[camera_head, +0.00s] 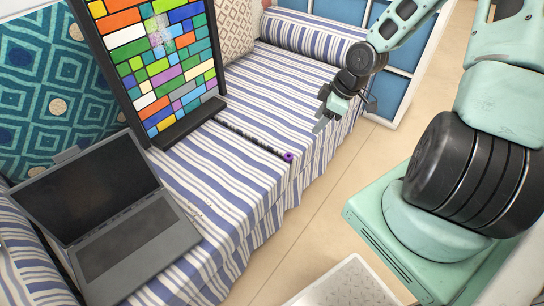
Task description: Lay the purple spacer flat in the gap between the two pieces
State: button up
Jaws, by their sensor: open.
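A small purple ring-like piece (288,156) lies on the striped bed cover, at the near end of a thin dark rod or cord (250,137). It is the only separate purple thing I can make out, and I cannot tell if it is the spacer. I cannot make out two pieces with a gap between them. My gripper (326,121) is open, above the right edge of the bed, up and to the right of the purple piece and apart from it. Nothing shows between its fingers, which are small in this view.
An open laptop (126,237) lies at the lower left of the bed (237,172). A dark-framed panel of coloured blocks (160,62) stands behind it. Pillows line the back. The cover's middle is mostly clear. A pale perforated surface (350,285) is at the bottom.

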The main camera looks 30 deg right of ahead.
jog(key=b, duration=0.6)
send_near(292, 156)
jog(key=f, duration=0.2)
jog(key=shift+w+a+r+b+x, duration=0.15)
jog(key=shift+b+x, duration=0.55)
jog(key=shift+x, duration=0.4)
jog(key=shift+w+a+r+b+x, duration=0.1)
jog(key=shift+w+a+b+x, duration=0.1)
jog(key=shift+b+x, duration=0.65)
jog(key=shift+w+a+b+x, duration=0.15)
jog(key=shift+b+x, duration=0.35)
jog(key=shift+x, duration=0.8)
jog(key=shift+r, duration=0.15)
jog(key=shift+c, duration=0.3)
jog(key=shift+s, duration=0.1)
grip_shut()
